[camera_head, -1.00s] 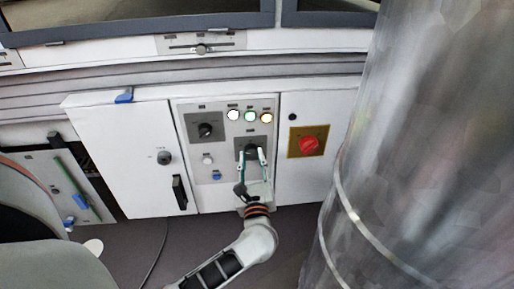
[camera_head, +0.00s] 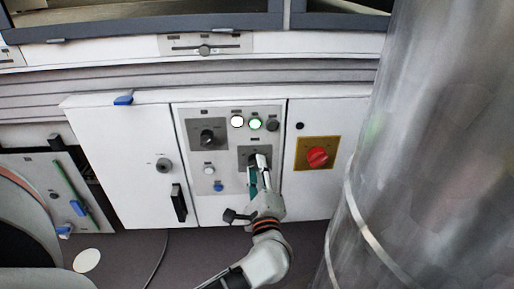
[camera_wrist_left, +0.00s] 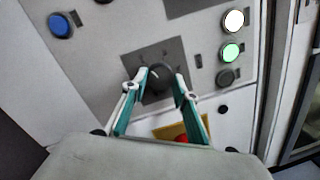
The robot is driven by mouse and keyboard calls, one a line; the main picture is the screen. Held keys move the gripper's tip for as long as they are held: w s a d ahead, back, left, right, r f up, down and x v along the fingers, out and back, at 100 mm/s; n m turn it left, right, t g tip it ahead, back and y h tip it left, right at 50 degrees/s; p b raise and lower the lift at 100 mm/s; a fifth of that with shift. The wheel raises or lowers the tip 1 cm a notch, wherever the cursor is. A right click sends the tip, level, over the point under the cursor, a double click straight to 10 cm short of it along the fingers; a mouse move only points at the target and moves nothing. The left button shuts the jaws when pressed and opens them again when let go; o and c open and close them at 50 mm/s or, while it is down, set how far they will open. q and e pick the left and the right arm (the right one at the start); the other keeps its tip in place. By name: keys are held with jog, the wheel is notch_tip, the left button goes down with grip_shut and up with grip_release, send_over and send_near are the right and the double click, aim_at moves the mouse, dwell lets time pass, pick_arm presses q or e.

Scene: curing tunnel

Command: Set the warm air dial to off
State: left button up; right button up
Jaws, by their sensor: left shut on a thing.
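My left gripper (camera_head: 259,163) has its fingers on the lower right dial of the grey control panel (camera_head: 181,165). In the left wrist view the gripper (camera_wrist_left: 161,76) is shut on this dial (camera_wrist_left: 156,86), a dark round knob on a dark grey plate (camera_wrist_left: 133,63), with a fingertip on each side. In the head view the fingers mostly cover the knob. A second black dial (camera_head: 207,137) sits higher and to the left, untouched. The labels are too small to read, so I cannot tell which is the warm air dial. My right gripper is not in view.
A white lamp (camera_head: 237,121) and a green lamp (camera_head: 255,123) are lit; the third lamp (camera_head: 272,125) is dark. A red rotary switch (camera_head: 317,156) is to the right. A large metal cylinder (camera_head: 425,150) fills the right side.

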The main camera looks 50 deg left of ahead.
pick_arm(q)
jog(key=shift+n, duration=0.5)
jog(key=o, duration=1.1)
